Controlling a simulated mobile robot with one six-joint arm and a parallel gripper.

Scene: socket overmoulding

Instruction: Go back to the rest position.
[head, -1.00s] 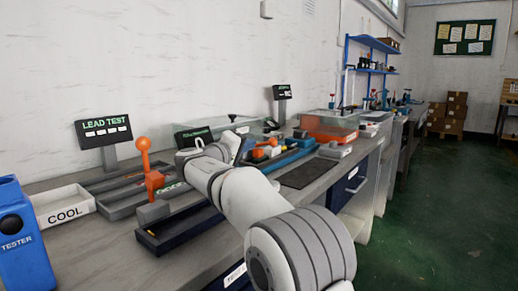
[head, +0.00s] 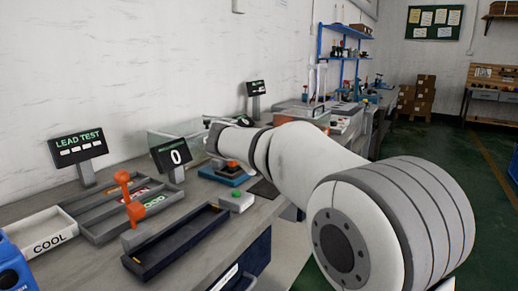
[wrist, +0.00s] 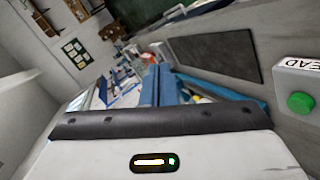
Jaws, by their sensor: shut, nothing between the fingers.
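My arm reaches from the lower right over the bench in the head view, its far end above the blue fixture (head: 225,174). The arm hides my gripper's fingers there. In the wrist view, my gripper (wrist: 157,72) shows as two blue fingers side by side, shut with nothing held, beyond its white body with a lit indicator. A dark mat (wrist: 215,55) lies on the bench to the upper right of the fingers.
A lead test display (head: 79,147), a white COOL tray (head: 45,232), an orange lever (head: 130,202) and a long dark tray (head: 175,243) stand along the bench. A green button (wrist: 301,104) sits right in the wrist view. Green floor is clear at right.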

